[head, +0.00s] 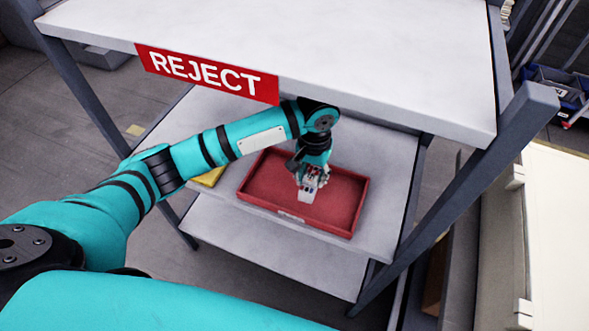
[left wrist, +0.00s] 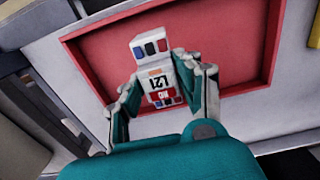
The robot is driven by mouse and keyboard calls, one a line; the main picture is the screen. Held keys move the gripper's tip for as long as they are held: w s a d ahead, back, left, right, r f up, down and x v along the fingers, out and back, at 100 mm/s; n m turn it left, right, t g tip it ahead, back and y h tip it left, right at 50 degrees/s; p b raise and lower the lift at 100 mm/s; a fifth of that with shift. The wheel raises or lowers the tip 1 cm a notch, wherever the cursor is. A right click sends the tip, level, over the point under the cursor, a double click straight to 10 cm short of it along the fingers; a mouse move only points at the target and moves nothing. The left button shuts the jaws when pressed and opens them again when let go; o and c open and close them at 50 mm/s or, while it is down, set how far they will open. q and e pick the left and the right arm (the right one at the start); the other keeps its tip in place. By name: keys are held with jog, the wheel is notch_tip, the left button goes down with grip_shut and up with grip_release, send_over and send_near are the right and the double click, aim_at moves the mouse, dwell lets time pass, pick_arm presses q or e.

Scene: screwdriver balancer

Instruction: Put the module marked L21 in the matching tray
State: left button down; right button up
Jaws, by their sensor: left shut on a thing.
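The module marked L21 (left wrist: 158,80) is a white block with dark, blue and red terminals, an orange mark and a red label. My left gripper (head: 310,178) is shut on it; the fingers (left wrist: 162,88) press on both its sides in the left wrist view. In the head view the module (head: 307,192) is over the red tray (head: 270,183), inside its outline. I cannot tell whether it touches the tray floor. The tray also fills the back of the left wrist view (left wrist: 235,60) and looks otherwise empty. My right gripper is not in view.
The tray sits on the middle shelf of a grey rack, below a top shelf (head: 330,50) with a red REJECT sign (head: 205,74). A yellow item (head: 210,177) lies left of the tray. A rack post (head: 470,190) stands at the right. Bare shelf shows around the tray.

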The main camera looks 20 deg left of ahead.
pick_arm(q)
jog(key=a, duration=0.1)
jog(key=w+a, duration=0.1)
jog(key=a, duration=0.2)
jog(key=shift+w+a+f+p, duration=0.2)
jog(key=shift+w+f+p, duration=0.05)
jog(key=shift+w+p, duration=0.15)
jog(key=shift+w+a, duration=0.15)
jog(key=shift+a, duration=0.35)
notch_tip(320, 180, down, 3)
jog(key=shift+r+p, duration=0.2)
jog(key=shift+p, duration=0.2)
jog(key=shift+f, duration=0.55)
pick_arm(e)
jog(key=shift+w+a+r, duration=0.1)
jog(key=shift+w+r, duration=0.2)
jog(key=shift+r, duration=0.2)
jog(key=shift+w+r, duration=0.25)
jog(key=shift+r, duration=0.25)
pick_arm(q)
jog(key=c, duration=0.9)
grip_release()
jog(key=shift+f, duration=0.1)
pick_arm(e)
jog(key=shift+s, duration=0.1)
